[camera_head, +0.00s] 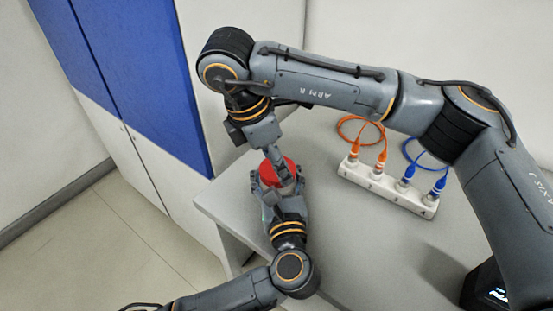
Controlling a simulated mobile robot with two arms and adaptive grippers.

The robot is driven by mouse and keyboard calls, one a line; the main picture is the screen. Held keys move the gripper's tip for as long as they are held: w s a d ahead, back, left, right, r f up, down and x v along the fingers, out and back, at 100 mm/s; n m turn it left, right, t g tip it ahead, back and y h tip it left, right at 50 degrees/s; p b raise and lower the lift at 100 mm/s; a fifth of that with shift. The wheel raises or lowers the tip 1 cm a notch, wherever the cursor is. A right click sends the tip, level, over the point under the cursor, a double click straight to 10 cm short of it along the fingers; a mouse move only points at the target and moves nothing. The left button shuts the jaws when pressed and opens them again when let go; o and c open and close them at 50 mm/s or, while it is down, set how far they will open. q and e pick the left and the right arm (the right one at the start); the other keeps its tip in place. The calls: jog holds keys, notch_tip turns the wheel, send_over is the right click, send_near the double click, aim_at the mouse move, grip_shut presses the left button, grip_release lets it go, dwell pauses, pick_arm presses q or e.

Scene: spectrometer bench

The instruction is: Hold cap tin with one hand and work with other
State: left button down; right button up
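The cap tin (268,173) is a round red thing at the near left corner of the grey table. My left gripper (277,188) comes up from below, with a finger on each side of the tin, and appears closed around it. My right gripper (284,172) reaches down from above, its fingertips over the tin's red top. The fingers look close together, but whether they hold anything is hidden. Most of the tin's side and its contents are hidden by the grippers.
A white block (385,188) on the table holds plugs with an orange cable (361,127) and a blue cable (425,160). A dark device (487,287) stands at the lower right. A blue and white cabinet (140,75) is behind the table's left edge. The table's middle front is clear.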

jog(key=m, duration=0.2)
jog(key=shift+w+m+g, duration=0.1)
jog(key=shift+m+g, duration=0.2)
jog(key=o, duration=0.7)
jog(key=shift+r, duration=2.25)
jog(key=shift+c, duration=0.2)
